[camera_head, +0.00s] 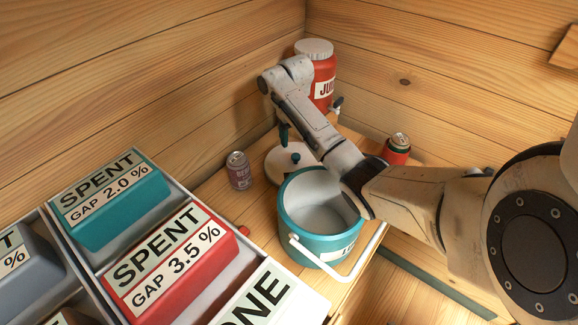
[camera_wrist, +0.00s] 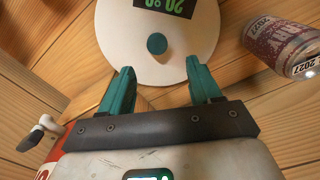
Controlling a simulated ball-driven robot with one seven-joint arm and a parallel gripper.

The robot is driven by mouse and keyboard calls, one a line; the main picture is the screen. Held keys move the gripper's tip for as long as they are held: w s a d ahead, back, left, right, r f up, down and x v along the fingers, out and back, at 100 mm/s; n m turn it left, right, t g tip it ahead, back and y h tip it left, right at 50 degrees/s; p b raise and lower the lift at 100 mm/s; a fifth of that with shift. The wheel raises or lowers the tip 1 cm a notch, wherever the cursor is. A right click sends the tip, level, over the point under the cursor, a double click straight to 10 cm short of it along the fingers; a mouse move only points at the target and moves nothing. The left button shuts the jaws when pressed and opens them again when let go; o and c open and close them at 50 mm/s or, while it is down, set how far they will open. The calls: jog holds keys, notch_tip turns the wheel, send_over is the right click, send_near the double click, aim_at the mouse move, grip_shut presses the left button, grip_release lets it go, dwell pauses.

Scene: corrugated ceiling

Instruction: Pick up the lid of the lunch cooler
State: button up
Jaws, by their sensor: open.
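The lid (camera_head: 279,168) is a white round disc with a small teal knob, lying on the wooden surface behind the cooler. The teal lunch cooler (camera_head: 293,229) stands open, its white inside showing and its white handle swung down at the front right. My gripper (camera_wrist: 161,72) is open and empty, its teal fingers spread wide. In the wrist view the lid (camera_wrist: 182,50) fills the top middle, the knob just beyond and between the fingertips. In the head view one teal finger shows above the lid, and my arm hides part of the cooler's rim.
A pink and silver can (camera_head: 239,171) stands left of the lid. A red jug (camera_head: 318,72) with a white cap stands in the back corner. A red can (camera_head: 397,150) is to the right. A tray of labelled blocks (camera_head: 172,258) fills the lower left. Wooden walls close in behind.

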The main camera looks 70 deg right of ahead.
aim_at(296, 156)
jog(key=shift+s+a+f+p, duration=0.1)
jog(key=shift+s+f+p, duration=0.1)
jog(key=shift+f, duration=1.55)
jog(key=shift+s+f+p, duration=0.15)
jog(key=shift+s+f, duration=0.05)
jog(key=shift+f, duration=1.5)
grip_shut()
